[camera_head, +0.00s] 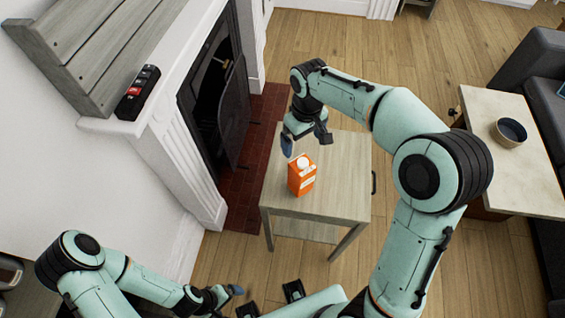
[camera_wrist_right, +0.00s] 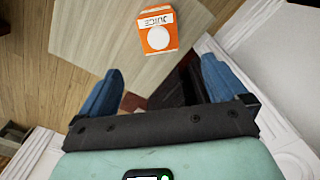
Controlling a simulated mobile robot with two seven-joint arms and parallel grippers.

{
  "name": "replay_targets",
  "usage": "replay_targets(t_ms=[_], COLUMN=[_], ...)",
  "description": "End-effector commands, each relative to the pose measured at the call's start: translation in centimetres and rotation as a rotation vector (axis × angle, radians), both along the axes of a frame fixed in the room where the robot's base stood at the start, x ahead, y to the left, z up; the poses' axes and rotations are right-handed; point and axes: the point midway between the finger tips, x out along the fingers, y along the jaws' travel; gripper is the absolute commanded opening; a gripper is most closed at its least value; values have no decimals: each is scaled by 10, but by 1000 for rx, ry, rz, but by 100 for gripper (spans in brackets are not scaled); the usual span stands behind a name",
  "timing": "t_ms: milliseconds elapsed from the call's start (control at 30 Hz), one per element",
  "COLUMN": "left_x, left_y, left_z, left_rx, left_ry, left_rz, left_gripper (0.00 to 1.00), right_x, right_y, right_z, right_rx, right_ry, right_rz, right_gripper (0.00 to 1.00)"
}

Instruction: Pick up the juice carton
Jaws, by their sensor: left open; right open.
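The orange and white juice carton (camera_head: 301,178) stands upright on a small wooden side table (camera_head: 335,203). In the right wrist view the carton (camera_wrist_right: 158,31) shows beyond the fingertips, near the top, with the word JUICE on its white part. My right gripper (camera_head: 305,142) is above the table, behind the carton in the head view. Its blue fingers (camera_wrist_right: 158,85) are spread apart with nothing between them, and they do not touch the carton. My left gripper (camera_head: 236,300) is low at the bottom of the head view, away from the table, open and empty.
A white fireplace (camera_head: 165,135) with a dark opening stands left of the table. A black and red object (camera_head: 139,92) lies on its mantel. A pale table (camera_head: 505,165) with a dark bowl (camera_head: 510,131) is at the right. Around the carton the tabletop is clear.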

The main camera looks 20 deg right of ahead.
Motion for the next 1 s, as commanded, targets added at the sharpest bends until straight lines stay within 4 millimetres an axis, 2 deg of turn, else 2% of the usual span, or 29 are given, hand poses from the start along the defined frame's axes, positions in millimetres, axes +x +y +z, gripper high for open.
replay_targets(t_ms=[67,400,667,900,1000], left_x=[-2,-7,-8,-8,-8], left_y=[0,0,0,0,0], left_z=[-2,-11,-12,-13,-14], left_rx=[0,-1,0,0,0], left_ry=[3,9,9,10,10], left_rz=[0,0,0,0,0], left_gripper=[98,98,98,98,98], right_x=[-2,-2,-3,-6,-5], right_y=[-1,-1,-1,-2,-2], right_z=[-5,-67,-87,-122,-130], right_rx=[-4,-4,-4,-3,-2], right_ry=[5,7,6,7,6], right_rz=[0,0,1,1,0], right_gripper=[99,99,99,99,99])
